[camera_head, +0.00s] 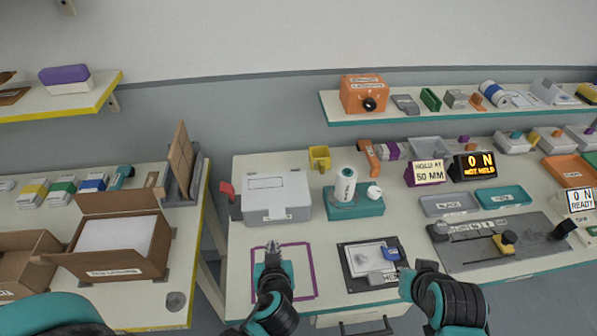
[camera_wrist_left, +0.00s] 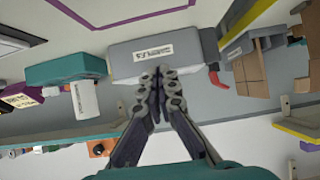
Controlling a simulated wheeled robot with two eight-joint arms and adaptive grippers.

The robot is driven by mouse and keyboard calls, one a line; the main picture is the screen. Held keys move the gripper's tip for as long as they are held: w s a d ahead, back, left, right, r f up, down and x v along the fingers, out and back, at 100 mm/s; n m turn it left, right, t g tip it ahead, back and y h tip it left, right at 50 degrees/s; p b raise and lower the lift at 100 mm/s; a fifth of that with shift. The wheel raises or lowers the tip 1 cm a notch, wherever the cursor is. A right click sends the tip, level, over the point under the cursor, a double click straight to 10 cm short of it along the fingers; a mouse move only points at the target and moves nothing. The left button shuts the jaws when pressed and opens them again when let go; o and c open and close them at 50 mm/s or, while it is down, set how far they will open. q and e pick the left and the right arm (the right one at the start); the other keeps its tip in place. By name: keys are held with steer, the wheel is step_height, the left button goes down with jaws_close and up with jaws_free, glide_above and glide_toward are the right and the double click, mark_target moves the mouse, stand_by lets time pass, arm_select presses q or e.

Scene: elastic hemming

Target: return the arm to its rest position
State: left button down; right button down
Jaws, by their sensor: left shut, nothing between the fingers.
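My left gripper (camera_head: 272,247) is over the purple-outlined area (camera_head: 313,270) at the front left of the table, in front of the grey box (camera_head: 292,198). In the left wrist view, its fingertips (camera_wrist_left: 159,74) are together with nothing between them. The grey box with a white label (camera_wrist_left: 125,52) shows beyond them, upside down. My right arm (camera_head: 450,300) comes in at the bottom right of the head view; no fingers of its gripper can be made out.
A teal stand with a white spool (camera_head: 358,208) is right of the grey box. A dark mat (camera_head: 349,270) holds a white sheet and a blue piece. An open carton (camera_head: 150,258) stands on the left bench. A gap separates the bench from the table.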

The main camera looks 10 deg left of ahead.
arm_select(q)
steer(key=s+a+r+m+g+h, duration=0.3)
steer(key=s+a+r+g, duration=0.1)
steer(key=s+r, duration=0.1)
steer(key=shift+s+a+r, duration=0.15)
steer(key=shift+s+r, duration=0.15)
steer(key=shift+r, duration=0.35)
